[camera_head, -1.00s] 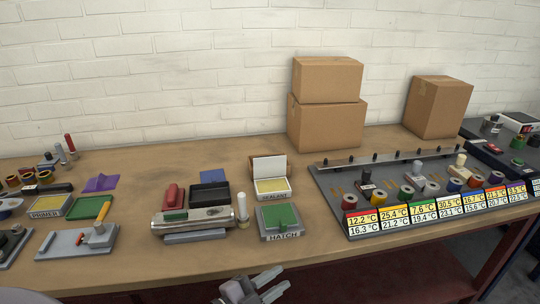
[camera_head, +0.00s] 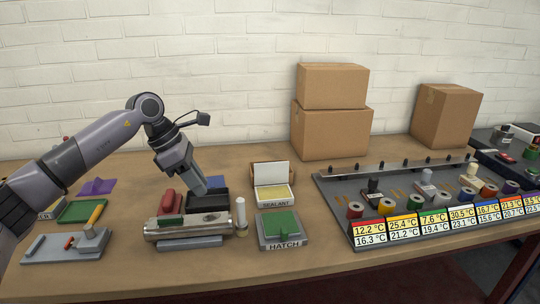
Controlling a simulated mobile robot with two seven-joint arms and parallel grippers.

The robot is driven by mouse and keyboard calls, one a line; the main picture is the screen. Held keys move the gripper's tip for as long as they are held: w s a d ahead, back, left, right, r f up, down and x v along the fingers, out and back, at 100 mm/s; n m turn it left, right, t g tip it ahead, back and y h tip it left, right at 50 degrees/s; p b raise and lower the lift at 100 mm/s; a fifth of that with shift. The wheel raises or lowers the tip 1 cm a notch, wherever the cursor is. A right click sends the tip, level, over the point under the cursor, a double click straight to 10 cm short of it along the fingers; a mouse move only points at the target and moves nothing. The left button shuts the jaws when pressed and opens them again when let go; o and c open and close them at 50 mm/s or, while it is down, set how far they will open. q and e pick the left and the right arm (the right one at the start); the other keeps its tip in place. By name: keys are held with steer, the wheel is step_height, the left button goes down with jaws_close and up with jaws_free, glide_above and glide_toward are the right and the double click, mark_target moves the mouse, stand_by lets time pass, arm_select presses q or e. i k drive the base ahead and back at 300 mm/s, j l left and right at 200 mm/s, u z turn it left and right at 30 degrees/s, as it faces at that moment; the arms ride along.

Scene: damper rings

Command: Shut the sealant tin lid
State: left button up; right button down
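The sealant tin (camera_head: 273,203) stands on the table near the middle of the head view, labelled SEALANT, with yellowish content showing. Its pale lid (camera_head: 271,174) is open and stands up at the back of the tin. My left gripper (camera_head: 199,190) points down to the left of the tin, over the black tray (camera_head: 208,200), well apart from the lid. Its fingers overlap in this view, so I cannot tell how far apart they are. No held thing shows. My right gripper is not in view.
A green-topped hatch box (camera_head: 282,228) stands in front of the tin. Cardboard boxes (camera_head: 331,131) stand behind.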

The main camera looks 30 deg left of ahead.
mark_target(274, 171)
steer(key=i, duration=0.9)
